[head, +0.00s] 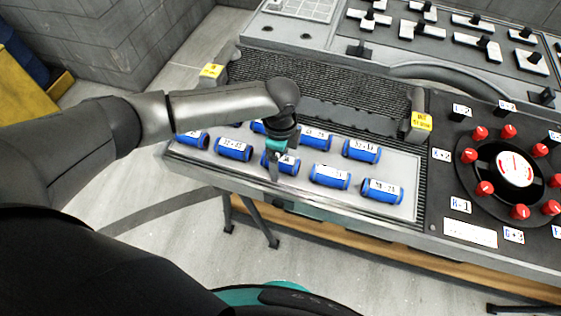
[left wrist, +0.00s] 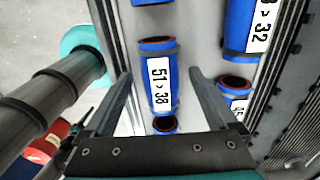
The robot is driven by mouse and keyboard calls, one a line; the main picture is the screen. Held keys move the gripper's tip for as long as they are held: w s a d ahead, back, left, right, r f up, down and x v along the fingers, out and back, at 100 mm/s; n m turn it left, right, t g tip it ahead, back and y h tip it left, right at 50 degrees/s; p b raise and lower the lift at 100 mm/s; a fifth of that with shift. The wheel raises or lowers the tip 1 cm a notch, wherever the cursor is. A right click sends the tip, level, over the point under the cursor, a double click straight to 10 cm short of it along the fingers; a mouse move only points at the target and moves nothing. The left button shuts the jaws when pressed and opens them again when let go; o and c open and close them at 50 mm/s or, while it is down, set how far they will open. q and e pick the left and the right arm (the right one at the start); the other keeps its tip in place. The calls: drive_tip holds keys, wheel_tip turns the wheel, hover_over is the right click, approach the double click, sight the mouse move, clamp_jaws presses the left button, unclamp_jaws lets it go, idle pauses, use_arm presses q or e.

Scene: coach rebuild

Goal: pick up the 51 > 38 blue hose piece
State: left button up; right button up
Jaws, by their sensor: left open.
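The 51 > 38 blue hose piece (left wrist: 158,82) lies on the grey tray, its white label facing up, in the left wrist view. My left gripper (left wrist: 160,75) is open, with one finger on each side of the piece in that picture. I cannot tell how far above it the fingertips are. In the head view my left gripper (head: 274,170) points down over a blue hose piece (head: 289,165) in the front row and hides part of its label. My right gripper is not in view.
Several other labelled blue hose pieces lie close around it, such as one to the right (head: 330,177) and one to the left (head: 233,149). A ribbed black mat (head: 310,95) lies behind the tray (head: 408,172). A dial with red knobs (head: 512,168) stands at right.

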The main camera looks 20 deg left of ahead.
use_arm(q)
drive_tip(key=shift+f, duration=0.3)
clamp_jaws()
idle(0.6)
drive_tip(key=shift+r, duration=0.15)
